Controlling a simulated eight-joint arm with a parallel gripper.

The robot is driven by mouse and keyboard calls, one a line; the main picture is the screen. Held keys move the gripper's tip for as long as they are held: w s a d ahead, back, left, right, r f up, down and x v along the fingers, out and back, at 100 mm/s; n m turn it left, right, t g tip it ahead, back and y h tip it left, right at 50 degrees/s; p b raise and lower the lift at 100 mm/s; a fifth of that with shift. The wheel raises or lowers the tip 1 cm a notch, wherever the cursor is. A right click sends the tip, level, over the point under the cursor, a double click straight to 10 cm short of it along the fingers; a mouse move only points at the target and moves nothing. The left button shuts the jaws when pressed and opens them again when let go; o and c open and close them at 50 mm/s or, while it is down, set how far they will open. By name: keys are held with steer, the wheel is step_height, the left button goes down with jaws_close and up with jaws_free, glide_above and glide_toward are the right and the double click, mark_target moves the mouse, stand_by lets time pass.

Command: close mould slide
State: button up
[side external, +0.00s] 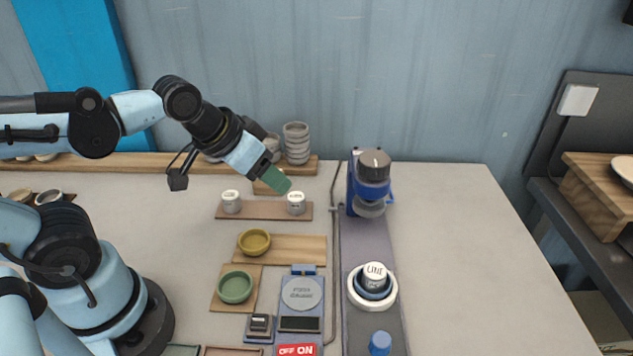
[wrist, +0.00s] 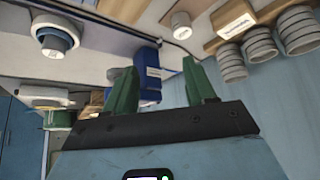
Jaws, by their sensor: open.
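My gripper (side external: 281,184) hangs in the air over the back of the table, its green fingers pointing down and right. In the wrist view its two green fingers (wrist: 158,66) are spread apart with nothing between them. A grey strip (side external: 372,240) runs front to back, right of my gripper. A white round mould (side external: 354,298) with a blue inner ring and a white-topped piece (side external: 375,272) sits on the strip's front part; it also shows in the wrist view (wrist: 43,30). A blue press (side external: 352,185) with a dark round top stands at the strip's back end. Which part is the slide is unclear.
Small white cups (side external: 231,202) stand on a brown board near my gripper. Grey stacked bowls (side external: 296,142) stand behind. A yellow bowl (side external: 254,241), a green bowl (side external: 235,287) and a scale (side external: 301,294) lie in front. A blue knob (side external: 380,343) is at the front. The table's right side is clear.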

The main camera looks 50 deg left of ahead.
steer(key=w+d+r+g+h, duration=0.15)
steer(key=d+g, duration=0.25)
steer(key=d, duration=1.1)
steer(key=g+y, duration=0.2)
steer(key=g, duration=0.1)
glide_toward(381, 339)
step_height(381, 339, down, 10)
steer(key=shift+s+a+f, duration=0.1)
steer(key=shift+a, duration=0.05)
jaws_close()
